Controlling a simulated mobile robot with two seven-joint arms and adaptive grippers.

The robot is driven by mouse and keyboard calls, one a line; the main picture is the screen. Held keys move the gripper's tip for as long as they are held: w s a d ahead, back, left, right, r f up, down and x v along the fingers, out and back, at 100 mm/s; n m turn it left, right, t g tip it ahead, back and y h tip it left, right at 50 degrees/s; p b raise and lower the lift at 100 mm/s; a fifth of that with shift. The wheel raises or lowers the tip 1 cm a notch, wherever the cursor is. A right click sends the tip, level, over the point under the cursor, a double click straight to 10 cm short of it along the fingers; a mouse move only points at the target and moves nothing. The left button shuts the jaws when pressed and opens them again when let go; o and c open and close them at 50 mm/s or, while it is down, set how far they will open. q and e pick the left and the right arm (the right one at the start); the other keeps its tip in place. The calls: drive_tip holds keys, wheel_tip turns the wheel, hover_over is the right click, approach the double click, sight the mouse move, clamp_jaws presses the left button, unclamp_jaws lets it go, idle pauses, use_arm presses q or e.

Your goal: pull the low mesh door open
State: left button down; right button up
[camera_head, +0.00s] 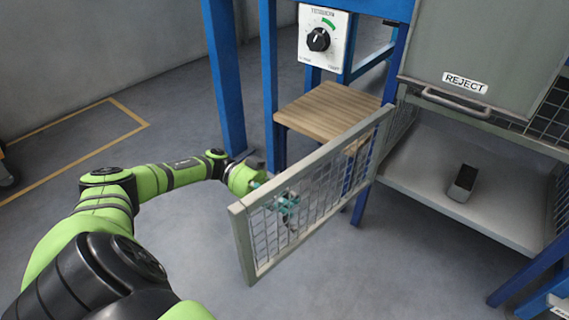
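The low mesh door (311,157) has a grey-beige frame with wire mesh. It stands swung out from the blue-framed machine, with its free edge toward me and its far edge by the machine's post. My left arm reaches in from the left, and my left gripper (286,207) is on the far side of the door. Its teal parts show through the mesh. The mesh partly hides its fingers, so I cannot tell whether they are open or touching the door. My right gripper is not in view.
A grey bin front labelled REJECT (466,83) hangs above an open grey shelf (430,195), where a small dark and grey block (463,183) lies. A wooden board (329,109) and a dial panel (322,40) are behind the door.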

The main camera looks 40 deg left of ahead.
use_arm(q)
drive_tip(key=c, duration=1.1)
unclamp_jaws()
drive_tip(key=shift+s+f, duration=0.1)
drive_tip(key=shift+a, duration=0.1)
drive_tip(key=a, duration=0.7)
drive_tip(key=shift+s+a, duration=0.15)
drive_tip(key=shift+s, duration=0.2)
drive_tip(key=shift+a, duration=0.15)
